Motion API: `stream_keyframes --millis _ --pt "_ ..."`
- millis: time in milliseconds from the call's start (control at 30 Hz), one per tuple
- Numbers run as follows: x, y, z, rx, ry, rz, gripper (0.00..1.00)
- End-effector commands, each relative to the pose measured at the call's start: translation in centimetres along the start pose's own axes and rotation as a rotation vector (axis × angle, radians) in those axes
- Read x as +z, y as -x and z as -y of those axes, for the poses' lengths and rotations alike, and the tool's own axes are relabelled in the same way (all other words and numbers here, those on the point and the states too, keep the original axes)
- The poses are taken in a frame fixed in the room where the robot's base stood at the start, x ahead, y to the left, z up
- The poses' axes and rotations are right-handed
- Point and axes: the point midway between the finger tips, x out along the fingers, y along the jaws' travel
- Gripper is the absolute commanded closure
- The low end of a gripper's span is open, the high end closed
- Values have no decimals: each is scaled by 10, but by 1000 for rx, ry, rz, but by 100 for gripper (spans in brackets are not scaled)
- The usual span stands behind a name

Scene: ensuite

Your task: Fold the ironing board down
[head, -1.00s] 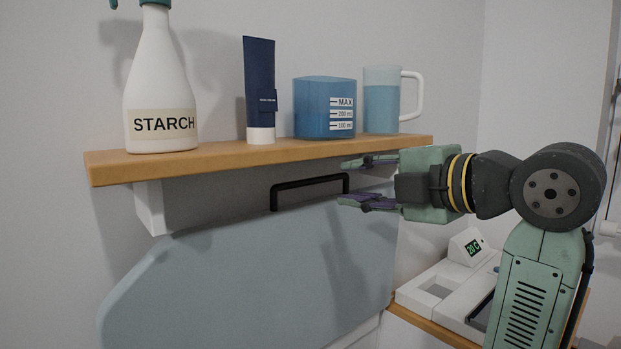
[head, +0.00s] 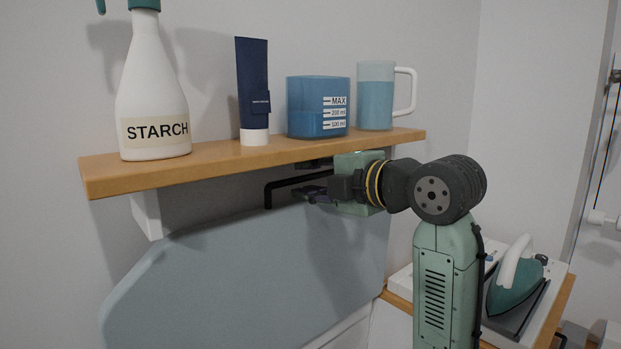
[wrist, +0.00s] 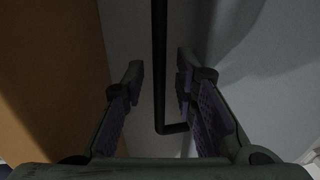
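The ironing board (head: 250,275) is a grey-blue padded panel folded up against the wall below a wooden shelf. A black bar handle (head: 268,193) stands at its top edge; its right part is hidden by my gripper in the head view. My gripper (head: 312,178) is under the shelf at the handle's right part. In the wrist view, the handle (wrist: 160,70) runs between the two open fingers (wrist: 158,85), with a gap on each side. The ironing board also shows at the right of the wrist view (wrist: 265,70).
The wooden shelf (head: 210,162) is close above my gripper. It bears a starch spray bottle (head: 150,95), a dark blue tube (head: 252,85), a blue measuring cup (head: 305,110) and a mug (head: 376,100). An iron (head: 514,280) stands at the lower right.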

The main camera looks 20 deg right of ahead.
Motion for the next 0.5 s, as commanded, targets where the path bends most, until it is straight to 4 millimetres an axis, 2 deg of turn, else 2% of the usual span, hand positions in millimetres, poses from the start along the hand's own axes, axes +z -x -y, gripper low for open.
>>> stream_keyframes --millis 67,333,500 --pt "0 0 0 0 0 0 81" --pt "0 0 0 0 0 0 99" --pt "0 0 0 0 0 0 100"
